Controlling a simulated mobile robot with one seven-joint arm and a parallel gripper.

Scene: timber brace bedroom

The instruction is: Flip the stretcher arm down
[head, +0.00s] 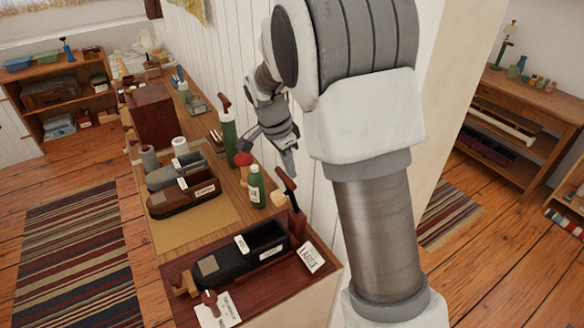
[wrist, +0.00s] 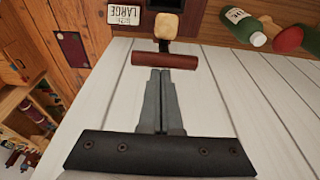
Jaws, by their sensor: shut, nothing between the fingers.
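The near stretcher (head: 235,262) is a black trough with small labels, on a dark red board. Its arm (head: 288,186) stands raised at the right end, with a dark handle and a pale wooden block. In the wrist view the arm's red-brown handle (wrist: 165,61) lies crosswise, with the pale block (wrist: 167,25) beyond it. My gripper (head: 292,172) is shut and empty, close to the handle's top. In the wrist view its fingertips (wrist: 160,73) are together just short of the handle; I cannot tell whether they touch it.
A green bottle (head: 257,187) and a red-topped item (head: 243,160) stand close behind the arm. Brown (head: 184,198) and grey (head: 172,172) stretchers sit farther back. A white plank wall (head: 320,190) borders the bench on the right.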

